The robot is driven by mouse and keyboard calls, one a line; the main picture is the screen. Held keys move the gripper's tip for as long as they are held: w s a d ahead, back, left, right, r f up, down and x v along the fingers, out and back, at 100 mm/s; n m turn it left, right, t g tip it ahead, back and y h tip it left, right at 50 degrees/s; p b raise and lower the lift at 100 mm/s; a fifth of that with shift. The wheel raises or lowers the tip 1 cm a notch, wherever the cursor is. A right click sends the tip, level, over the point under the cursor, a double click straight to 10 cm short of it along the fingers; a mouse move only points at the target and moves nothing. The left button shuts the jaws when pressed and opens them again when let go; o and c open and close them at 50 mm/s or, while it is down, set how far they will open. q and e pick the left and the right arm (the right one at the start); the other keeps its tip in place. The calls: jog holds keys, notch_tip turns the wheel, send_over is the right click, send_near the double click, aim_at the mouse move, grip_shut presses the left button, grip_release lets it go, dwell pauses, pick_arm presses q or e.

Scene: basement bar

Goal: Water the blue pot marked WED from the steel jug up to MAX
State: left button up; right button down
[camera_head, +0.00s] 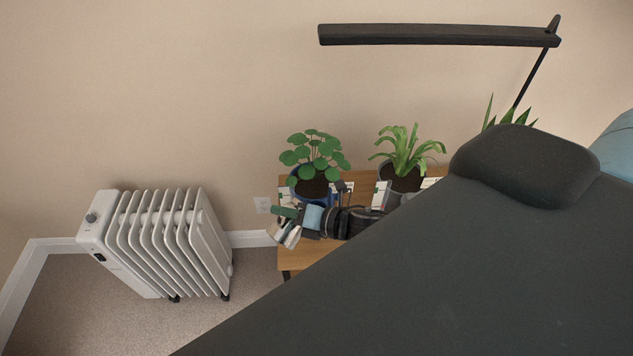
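The blue pot (301,197) stands at the left end of a wooden table (299,259). It holds dark soil and a plant with round green leaves (315,151). Its front is partly hidden by my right gripper (287,230), which is small, dark and light grey, in front of and below the pot at the table's left edge. I cannot tell whether its fingers are open or hold something. No WED mark or MAX line is readable. I cannot make out the steel jug. My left gripper is not in view.
A grey pot with a strappy plant (405,150) stands right of the blue pot; another plant (505,115) is mostly hidden. A black lamp bar (438,35) hangs above. A white radiator (165,243) stands left. A large dark shape blocks the lower right.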

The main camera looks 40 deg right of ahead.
aim_at(276, 234)
jog(key=shift+w+d+r+m+t+y, duration=0.2)
jog(key=shift+d+r+m+t+y, duration=0.15)
jog(key=shift+d+r+m, duration=0.4)
dwell(2.2)
jog(key=shift+w+d+r+m+y, duration=0.15)
jog(key=shift+d+r+m+y, duration=0.15)
jog(key=shift+d, duration=0.35)
dwell(0.8)
jog(key=a+f+n, duration=0.1)
jog(key=a+f+n+h, duration=0.1)
jog(key=a, duration=0.1)
jog(key=shift+s+a+f+n+h, duration=0.2)
jog(key=shift+s+f+n+h, duration=0.05)
jog(key=shift+s, duration=0.15)
jog(key=shift+s+a+f+n+h, duration=0.1)
jog(key=shift+a+f+n+h, duration=0.3)
jog(key=shift+a+f+n, duration=0.25)
jog(key=shift+a+f+n+g, duration=0.15)
jog(key=shift+f+n+g, duration=0.25)
jog(key=shift+f, duration=0.25)
jog(key=shift+s, duration=0.1)
dwell(0.7)
